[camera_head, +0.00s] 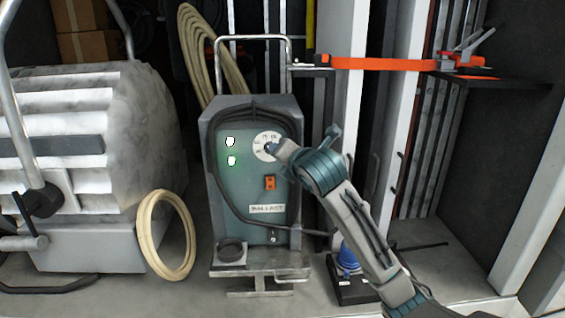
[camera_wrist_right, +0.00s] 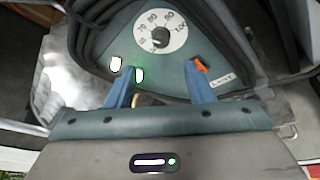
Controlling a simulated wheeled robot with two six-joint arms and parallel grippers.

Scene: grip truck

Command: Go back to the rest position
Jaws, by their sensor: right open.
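My right gripper (camera_head: 304,140) reaches up from the lower right, in front of the right side of the grey-green ballast unit (camera_head: 240,192). Its two fingers stand apart with nothing between them. In the wrist view my right gripper (camera_wrist_right: 158,66) shows both blue fingers spread below the unit's white dial (camera_wrist_right: 174,21). The dial (camera_head: 262,140) and its dark knob are partly behind a finger in the head view. I cannot tell whether that finger touches the unit. My left gripper is not in view.
Two lamps (camera_head: 231,160) glow beside the dial, above an orange switch (camera_head: 270,182). A large ribbed machine (camera_head: 85,140) and a cable coil (camera_head: 148,228) stand left. A blue item (camera_head: 347,258) sits beneath my arm.

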